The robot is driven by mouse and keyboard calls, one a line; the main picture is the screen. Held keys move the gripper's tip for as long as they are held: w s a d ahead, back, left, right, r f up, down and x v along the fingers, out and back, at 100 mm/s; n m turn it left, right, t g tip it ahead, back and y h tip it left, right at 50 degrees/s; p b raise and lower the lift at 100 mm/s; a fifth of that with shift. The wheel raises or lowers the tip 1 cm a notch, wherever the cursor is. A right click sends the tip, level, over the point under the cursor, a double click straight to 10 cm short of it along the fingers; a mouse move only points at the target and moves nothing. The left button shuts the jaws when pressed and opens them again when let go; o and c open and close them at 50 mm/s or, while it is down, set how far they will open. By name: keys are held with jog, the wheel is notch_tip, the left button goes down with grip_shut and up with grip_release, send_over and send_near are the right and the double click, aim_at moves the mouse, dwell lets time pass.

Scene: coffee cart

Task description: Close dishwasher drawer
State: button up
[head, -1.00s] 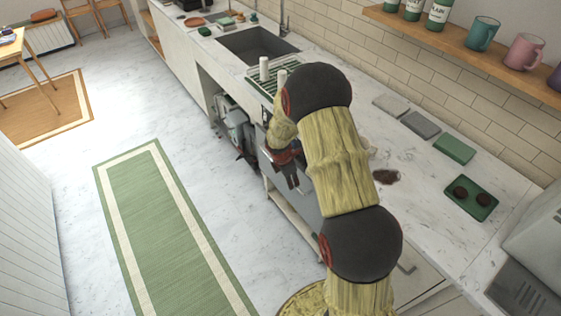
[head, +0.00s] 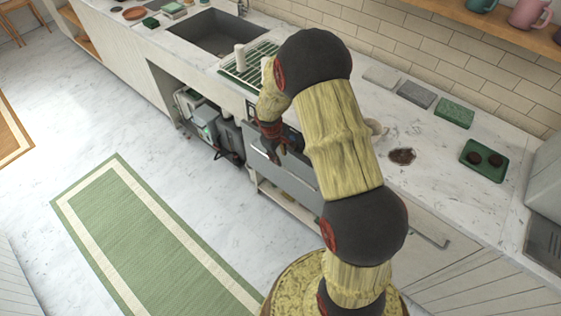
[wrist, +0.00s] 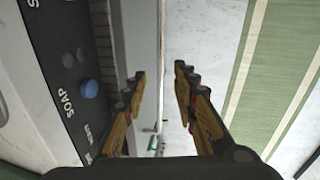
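The dishwasher's grey front (head: 290,172) is under the counter, partly hidden by my arm in the head view. How far its drawer stands out cannot be told clearly. In the wrist view, the dark control panel (wrist: 72,60) with a blue knob and the word SOAP is at the left, and a narrow grey edge (wrist: 147,45) runs beside it towards the floor. My gripper (wrist: 158,84) is open, with its two fingers apart and nothing seen held. In the head view my gripper (head: 272,152) is in front of the dishwasher's upper part; contact cannot be told.
A green rug (head: 140,245) lies on the open marble floor at the left. Grey machinery (head: 210,125) stands under the counter beside the dishwasher. The countertop (head: 440,185) carries a drying rack (head: 250,65) and a green tray (head: 484,160).

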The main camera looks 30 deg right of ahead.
aim_at(283, 166)
jog(key=shift+m, duration=0.3)
jog(key=f, duration=0.2)
jog(key=d+f+b, duration=0.1)
jog(key=f, duration=0.2)
jog(key=f+b, duration=0.1)
jog(key=f, duration=0.1)
jog(key=shift+w+d+f, duration=0.2)
jog(key=shift+w+f, duration=0.1)
jog(key=shift+f, duration=0.05)
jog(key=shift+c, duration=0.8)
grip_shut()
